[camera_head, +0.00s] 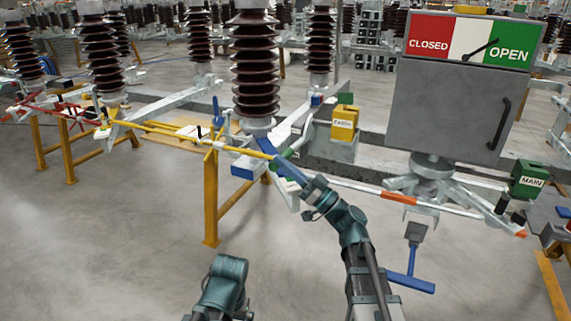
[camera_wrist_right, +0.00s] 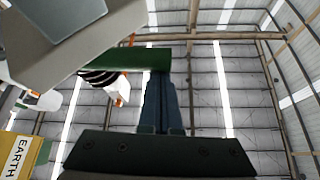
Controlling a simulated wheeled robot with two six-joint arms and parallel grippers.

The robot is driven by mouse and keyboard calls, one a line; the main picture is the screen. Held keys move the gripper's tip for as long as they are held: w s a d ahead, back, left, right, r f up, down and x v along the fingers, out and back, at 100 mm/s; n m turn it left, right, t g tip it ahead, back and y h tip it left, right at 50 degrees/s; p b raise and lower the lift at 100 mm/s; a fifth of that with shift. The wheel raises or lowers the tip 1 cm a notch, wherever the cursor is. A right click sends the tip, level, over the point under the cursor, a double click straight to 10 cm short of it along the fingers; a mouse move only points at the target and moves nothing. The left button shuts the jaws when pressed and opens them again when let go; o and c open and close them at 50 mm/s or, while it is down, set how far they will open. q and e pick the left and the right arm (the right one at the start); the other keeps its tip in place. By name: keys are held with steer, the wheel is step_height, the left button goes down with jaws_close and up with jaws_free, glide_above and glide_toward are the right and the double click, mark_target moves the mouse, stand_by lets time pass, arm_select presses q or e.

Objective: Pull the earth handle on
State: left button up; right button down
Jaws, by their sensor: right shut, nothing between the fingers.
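The yellow box marked EARTH (camera_head: 344,123) stands on a grey bracket near the middle of the head view. It also shows at the lower left of the right wrist view (camera_wrist_right: 20,155). A green bar (camera_wrist_right: 125,59) lies across the tips of my right gripper (camera_wrist_right: 160,85) in the wrist view; I cannot tell whether they touch. In the head view my right gripper (camera_head: 279,160) is beside the yellow rod, below and left of the EARTH box. Its fingers are shut and empty. My left arm shows at the bottom; its gripper is out of view.
A green MAIN box (camera_head: 529,179) and a blue T-handle (camera_head: 410,283) are at right. A brown insulator (camera_head: 255,70) stands behind my gripper. Front left floor is clear.

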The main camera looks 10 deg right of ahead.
steer(key=shift+f, duration=0.45)
stand_by(0.3)
